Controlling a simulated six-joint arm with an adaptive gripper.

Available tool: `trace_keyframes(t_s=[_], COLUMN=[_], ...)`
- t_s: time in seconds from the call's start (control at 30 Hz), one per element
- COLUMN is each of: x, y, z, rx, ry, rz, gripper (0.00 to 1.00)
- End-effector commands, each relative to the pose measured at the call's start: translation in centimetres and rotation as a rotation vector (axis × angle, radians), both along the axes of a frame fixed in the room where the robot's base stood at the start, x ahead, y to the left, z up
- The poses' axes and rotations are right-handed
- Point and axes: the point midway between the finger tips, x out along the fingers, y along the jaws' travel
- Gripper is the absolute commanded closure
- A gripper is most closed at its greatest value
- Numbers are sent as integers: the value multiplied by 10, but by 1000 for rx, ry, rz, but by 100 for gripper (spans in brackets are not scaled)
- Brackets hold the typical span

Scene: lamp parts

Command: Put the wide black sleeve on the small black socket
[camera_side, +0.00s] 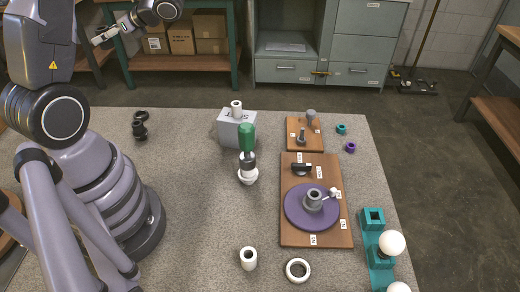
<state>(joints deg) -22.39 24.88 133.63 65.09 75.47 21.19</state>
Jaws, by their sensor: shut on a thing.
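My gripper (105,35) is at the upper left, high and beyond the table's far edge, well away from the table parts. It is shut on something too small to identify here. A group of black ring-like parts (140,125) lies on the table's left side; I cannot tell whether the wide sleeve is among them. A black part (302,168) lies on the larger wooden board. I cannot tell which is the small socket.
A grey block (233,128) with a white tube (236,108) stands behind the stack. The wooden board (290,234) bears a purple disc (295,215) with a grey post. A teal holder (374,217) with white bulbs is at right. The table's left middle is clear.

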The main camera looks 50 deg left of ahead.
Motion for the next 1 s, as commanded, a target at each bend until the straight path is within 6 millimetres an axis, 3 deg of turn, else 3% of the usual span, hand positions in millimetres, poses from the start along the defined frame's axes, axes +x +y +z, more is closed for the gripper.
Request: trace_keyframes(t_s=[0.5,1.0], x=[-1,0], y=[-1,-1], z=[-120,-195], rx=[-2,0], ry=[6,-1], rz=[2,4], gripper=[97,97])
